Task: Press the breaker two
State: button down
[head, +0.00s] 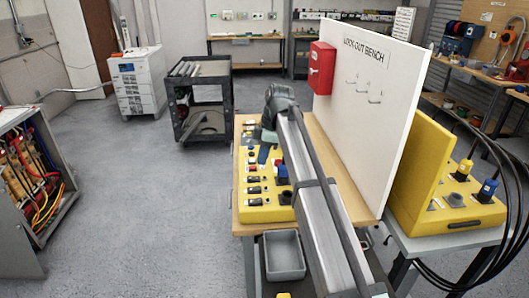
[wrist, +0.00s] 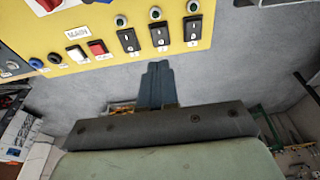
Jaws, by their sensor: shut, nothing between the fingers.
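The yellow panel (head: 270,213) lies on the wooden bench. In the head view my gripper (head: 263,154) is over the panel.
A MAIN label (wrist: 77,32), a red switch (wrist: 97,47) and a white switch (wrist: 76,53) sit left of the breakers. A white board (head: 365,100) with a red box (head: 321,68) rises right of my arm. A grey bin (head: 285,256) is below the bench.

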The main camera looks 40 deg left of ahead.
send_near(258, 187)
jog(key=x, duration=0.5)
jog(key=shift+s+a, duration=0.15)
jog(key=shift+s, duration=0.2)
jog(key=shift+w+f, duration=0.1)
jog(key=shift+f, duration=0.65)
jog(key=shift+w+f, duration=0.1)
jog(key=shift+f, duration=0.25)
jog(key=shift+r, duration=0.1)
jog(key=shift+s+a+r, duration=0.35)
jog(key=shift+s+a, duration=0.05)
jog(key=shift+s, duration=0.1)
jog(key=shift+r, duration=0.1)
